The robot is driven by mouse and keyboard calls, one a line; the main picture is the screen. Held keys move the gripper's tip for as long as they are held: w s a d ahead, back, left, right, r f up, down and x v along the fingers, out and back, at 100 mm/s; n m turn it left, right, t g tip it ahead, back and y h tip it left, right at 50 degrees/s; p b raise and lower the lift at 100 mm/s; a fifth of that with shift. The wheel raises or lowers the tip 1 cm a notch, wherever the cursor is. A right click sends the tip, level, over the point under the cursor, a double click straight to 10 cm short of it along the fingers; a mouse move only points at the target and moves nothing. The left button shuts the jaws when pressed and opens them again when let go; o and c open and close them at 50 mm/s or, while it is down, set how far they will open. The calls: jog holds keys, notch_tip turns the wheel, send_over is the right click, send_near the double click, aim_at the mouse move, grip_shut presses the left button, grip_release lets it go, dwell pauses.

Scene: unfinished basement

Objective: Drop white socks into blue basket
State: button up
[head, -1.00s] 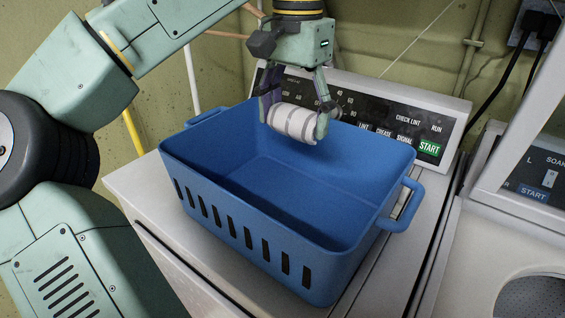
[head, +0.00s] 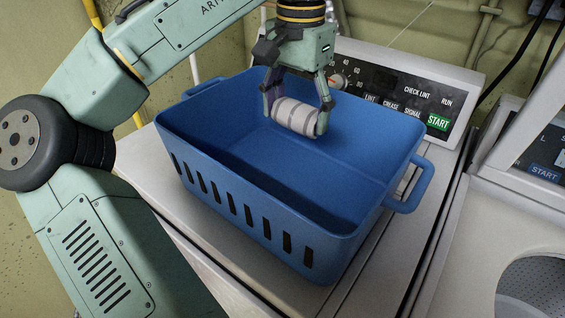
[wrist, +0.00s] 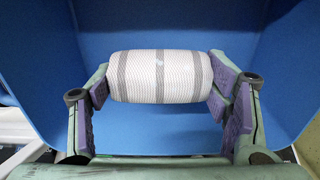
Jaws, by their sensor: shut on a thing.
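The white socks (head: 296,116) are a rolled bundle with grey stripes. My gripper (head: 298,112) points down and is shut on the bundle, one finger at each end. In the wrist view the socks (wrist: 160,77) sit between the purple pads of my gripper (wrist: 165,95), with blue basket walls behind. The blue basket (head: 250,205) is open-topped, with slots in its front side and a handle at each end. The socks are over the basket's opening, near its back side. The part of the basket floor that shows is bare.
The basket stands on a white machine top (head: 345,300) with a control panel (head: 410,100) behind it. A second white machine (head: 535,225) with a round perforated opening is at the right. Black cables (head: 530,60) hang on the wall at the upper right.

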jog(key=o, duration=1.2)
jog(key=shift+r, duration=0.1)
notch_tip(320, 180, up, 7)
jog(key=shift+r, duration=0.15)
